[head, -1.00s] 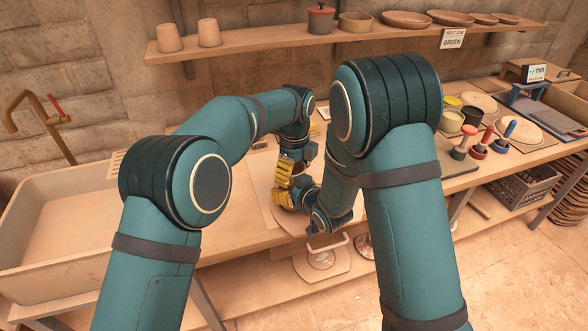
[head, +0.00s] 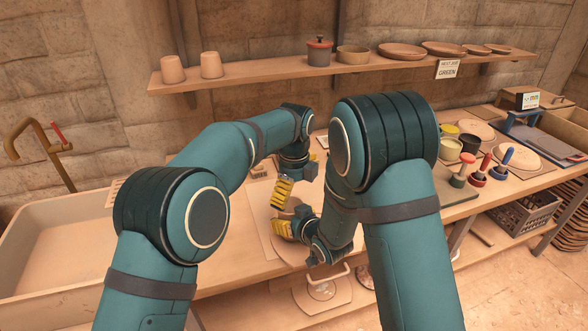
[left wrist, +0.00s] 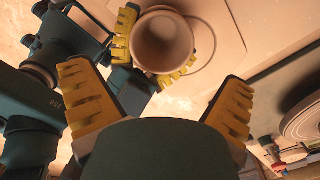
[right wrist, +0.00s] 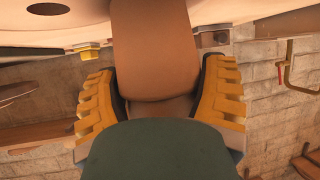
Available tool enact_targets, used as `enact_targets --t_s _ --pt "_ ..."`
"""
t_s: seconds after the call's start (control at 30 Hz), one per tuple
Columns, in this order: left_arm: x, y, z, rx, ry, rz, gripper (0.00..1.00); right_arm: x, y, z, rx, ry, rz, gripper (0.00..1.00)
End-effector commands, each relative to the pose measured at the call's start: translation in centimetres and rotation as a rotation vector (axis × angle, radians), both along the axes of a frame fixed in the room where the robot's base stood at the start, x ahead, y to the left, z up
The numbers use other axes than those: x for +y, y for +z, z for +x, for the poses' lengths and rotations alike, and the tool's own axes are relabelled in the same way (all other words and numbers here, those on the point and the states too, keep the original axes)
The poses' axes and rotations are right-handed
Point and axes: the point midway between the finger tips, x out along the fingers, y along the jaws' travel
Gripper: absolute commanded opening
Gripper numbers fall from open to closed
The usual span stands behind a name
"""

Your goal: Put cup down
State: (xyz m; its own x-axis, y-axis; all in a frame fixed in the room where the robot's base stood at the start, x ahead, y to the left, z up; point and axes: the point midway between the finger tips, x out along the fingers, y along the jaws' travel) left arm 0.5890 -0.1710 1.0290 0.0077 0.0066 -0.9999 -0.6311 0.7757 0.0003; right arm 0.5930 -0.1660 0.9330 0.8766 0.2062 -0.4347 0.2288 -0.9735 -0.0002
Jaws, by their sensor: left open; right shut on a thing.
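A plain terracotta cup (left wrist: 162,42) shows in the left wrist view, seen into its open mouth. My right gripper (right wrist: 160,78) is shut on the cup's sides; the cup wall (right wrist: 155,45) fills the middle of the right wrist view. In the head view the right gripper (head: 286,229) is low over the work board on the bench, and the cup is mostly hidden there. Whether the cup's base touches the board cannot be told. My left gripper (left wrist: 157,85) is open and empty, apart from the cup; in the head view it (head: 282,192) is just above the right gripper.
A bench (head: 225,245) runs under both arms, with a basin (head: 50,240) at left. Paint pots (head: 449,149) and coloured-handled tools (head: 481,168) stand at right. A wall shelf (head: 280,75) carries cups, a lidded pot and bowls.

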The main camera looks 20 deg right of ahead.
Motion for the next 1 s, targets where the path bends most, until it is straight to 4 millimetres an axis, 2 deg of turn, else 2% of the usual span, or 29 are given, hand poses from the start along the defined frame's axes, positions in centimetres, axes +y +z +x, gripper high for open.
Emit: enact_targets --t_s 0.03,0.2,0.4,0.6,0.87,0.9,0.97,1.0 --pt "0.0 1.3 0.1 -0.005 0.001 -0.004 1.0 -0.1 -0.1 0.0 0.003 -0.001 -0.001 0.34" --pt "-0.1 5.0 0.0 -0.003 0.0 -0.004 1.0 -0.1 -0.1 0.0 0.003 -0.001 -0.001 0.34" --pt "-0.1 8.2 0.0 -0.003 -0.001 -0.002 1.0 -0.1 -0.1 0.0 0.003 -0.001 -0.001 0.34" --pt "-0.1 9.5 -0.1 -0.001 -0.001 -0.002 1.0 -0.1 -0.1 0.0 0.002 -0.001 -0.001 0.34" --pt "-0.1 9.7 -0.1 0.0 -0.001 0.0 1.0 -0.1 -0.1 0.0 0.002 -0.001 -0.001 0.34" --pt "-0.1 9.6 -0.1 0.0 -0.001 0.0 1.0 -0.1 -0.1 0.0 0.002 -0.001 -0.001 0.8" --pt "-0.1 9.6 -0.1 -0.001 -0.001 -0.001 1.0 -0.1 -0.1 0.0 0.002 -0.001 -0.001 1.0" --pt "-0.1 9.6 -0.1 -0.001 -0.001 -0.001 1.0 -0.1 -0.1 0.0 0.002 -0.001 -0.001 1.0"
